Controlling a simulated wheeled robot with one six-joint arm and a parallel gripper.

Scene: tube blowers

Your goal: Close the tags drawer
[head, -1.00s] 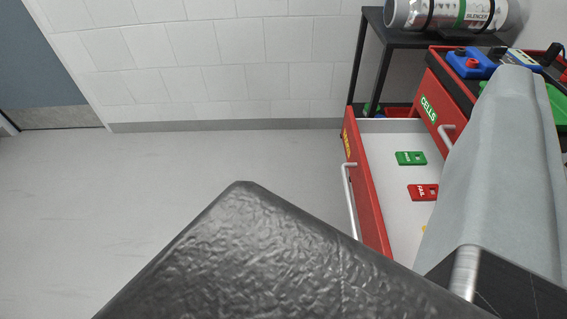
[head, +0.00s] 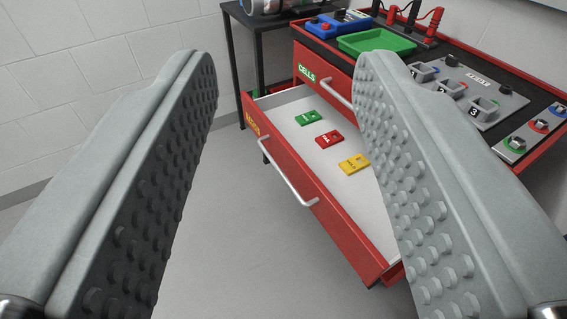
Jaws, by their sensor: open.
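The tags drawer (head: 338,232) is a red-fronted drawer with a pale inside, pulled out from a red cabinet. Its front label is small and partly unreadable at this angle. A silver bar handle (head: 286,176) is on its front. Inside lie a green tag (head: 308,118), a red tag (head: 329,139) and a yellow tag (head: 354,163). My gripper (head: 280,80) is open and empty, its two grey studded fingers wide apart in the foreground. The drawer shows between the fingers, farther off. The right finger hides part of the drawer's right side.
The shut CELLS drawer (head: 317,82) with its own handle is above. The cabinet top holds a green tray (head: 376,42), a blue device (head: 339,22) and a numbered test panel (head: 470,92). A black stand (head: 262,62) is behind. The floor left of the drawer is clear.

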